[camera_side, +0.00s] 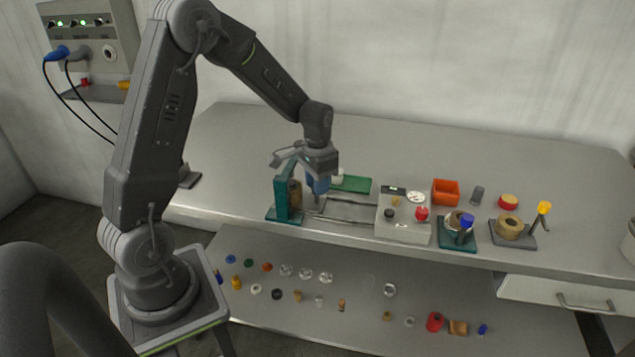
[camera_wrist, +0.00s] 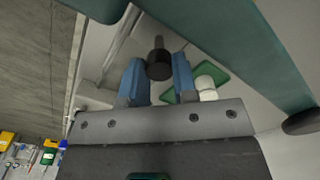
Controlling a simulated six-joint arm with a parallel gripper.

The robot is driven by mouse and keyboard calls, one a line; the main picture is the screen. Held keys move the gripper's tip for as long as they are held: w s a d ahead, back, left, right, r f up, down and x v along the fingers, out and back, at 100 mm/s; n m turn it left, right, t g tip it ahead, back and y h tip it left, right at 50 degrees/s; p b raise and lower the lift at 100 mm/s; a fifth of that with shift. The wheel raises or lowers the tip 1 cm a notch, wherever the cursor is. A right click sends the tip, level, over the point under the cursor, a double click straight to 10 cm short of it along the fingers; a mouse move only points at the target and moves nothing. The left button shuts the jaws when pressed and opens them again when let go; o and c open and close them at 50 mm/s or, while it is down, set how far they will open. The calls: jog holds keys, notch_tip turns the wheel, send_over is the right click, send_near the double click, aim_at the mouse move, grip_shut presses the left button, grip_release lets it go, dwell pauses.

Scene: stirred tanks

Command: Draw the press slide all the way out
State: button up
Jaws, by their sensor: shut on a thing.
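The press is a pale grey box (camera_side: 403,228) with a red button, and two parallel rails (camera_side: 350,219) run left from it. My gripper (camera_side: 318,196) points down at the left end of the rails, close to the teal upright bracket (camera_side: 282,196). In the wrist view its blue fingers (camera_wrist: 158,82) stand on either side of a dark knob (camera_wrist: 158,62), which I take for the slide's handle, and are shut on it. The slide's body is mostly hidden by my gripper in the side view.
A green mat (camera_side: 353,184) with a white cylinder lies behind the rails. An orange bin (camera_side: 445,192), a teal-based stand (camera_side: 458,238) and a tan roll (camera_side: 512,226) are to the right. A lower shelf (camera_side: 350,320) holds several small parts. The bench's back is clear.

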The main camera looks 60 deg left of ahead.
grip_shut()
jog(key=w+d, duration=0.9)
jog(key=shift+o, duration=2.2)
grip_release()
jog(key=o, duration=0.3)
jog(key=shift+s+a, duration=0.1)
notch_tip(320, 180, up, 14)
jog(key=shift+f, duration=0.1)
